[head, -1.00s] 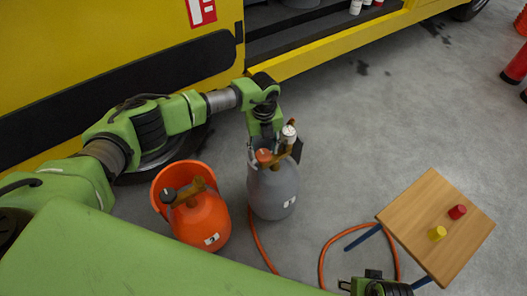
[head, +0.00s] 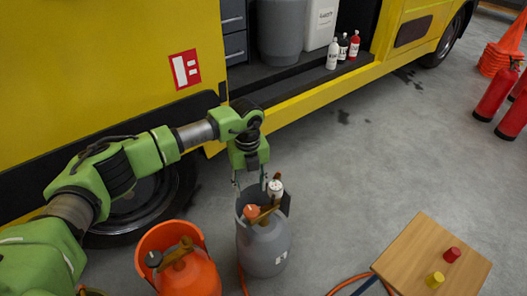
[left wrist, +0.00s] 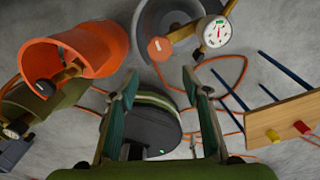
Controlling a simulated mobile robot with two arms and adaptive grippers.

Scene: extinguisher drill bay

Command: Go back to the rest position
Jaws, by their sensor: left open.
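My left gripper (head: 250,184) is open and empty, fingers pointing down, just above the top of a grey gas cylinder (head: 262,246). Its two fingers also show apart in the left wrist view (left wrist: 160,100). The grey cylinder stands upright on the floor; on top are a brown valve with an orange-red knob (head: 251,211) and a white round gauge (left wrist: 217,32). I cannot tell whether a fingertip touches the cylinder's collar. My right gripper shows in neither current view.
An orange cylinder (head: 190,275) stands left of the grey one. A small wooden table (head: 420,262) with a red knob (head: 452,255) and yellow knob (head: 434,280) is at right. An orange hose (head: 345,283) lies on the floor. A yellow truck (head: 90,60) stands behind; red extinguishers (head: 495,93) are far right.

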